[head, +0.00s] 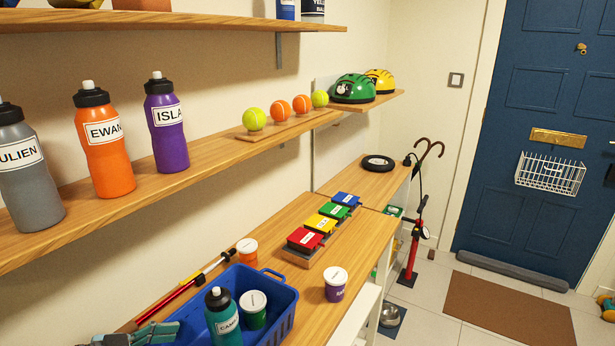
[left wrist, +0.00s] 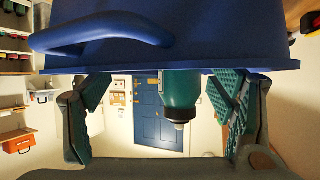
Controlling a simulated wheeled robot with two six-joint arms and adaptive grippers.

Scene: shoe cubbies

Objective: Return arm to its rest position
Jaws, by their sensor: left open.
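My left gripper (head: 150,334) shows at the bottom left of the head view, beside the near left side of the blue crate (head: 281,318). In the left wrist view its teal-padded fingers (left wrist: 160,105) stand wide apart, with nothing clamped between them. The blue crate (left wrist: 230,40) and its handle fill the top of that view, close in front of the fingers. A teal bottle (head: 222,318) labelled CAMI stands in the crate; its dark cap (left wrist: 180,115) shows between the fingers in the wrist view. My right gripper is not in view.
Coloured boxes (head: 322,224) stand further along the bench. Above, a shelf (head: 120,208) with bottles overhangs. The floor mat (head: 510,310) area is clear.

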